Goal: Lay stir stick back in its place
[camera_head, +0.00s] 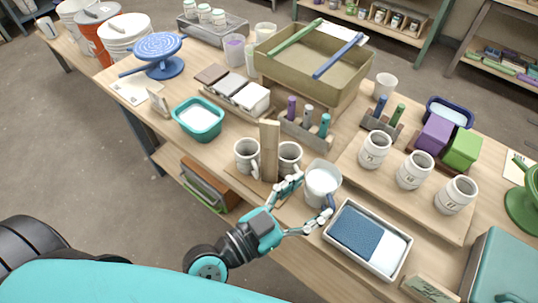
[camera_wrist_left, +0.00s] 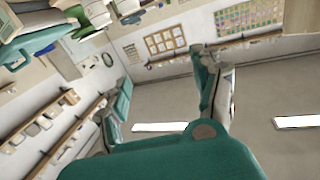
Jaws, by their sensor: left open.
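My left gripper (camera_head: 312,199) is open, its two fingers spread at the near side of a white cup (camera_head: 322,186). I cannot tell whether they touch it. In the left wrist view the spread fingers (camera_wrist_left: 162,95) have nothing visible between them. A green stick (camera_head: 295,39) and a blue stick (camera_head: 337,57) lie across the top of an olive box (camera_head: 300,72). A flat wooden piece (camera_head: 269,152) stands upright between two mugs, left of the gripper. I cannot tell which of these is the stir stick. My right gripper is not in view.
A tray with a blue sponge-like block (camera_head: 355,233) lies right of the gripper. Two mugs (camera_head: 246,154) stand left of it. A teal tub (camera_head: 198,118), white jars (camera_head: 415,170) and a holder with coloured handles (camera_head: 307,130) crowd the table (camera_head: 225,157) around it.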

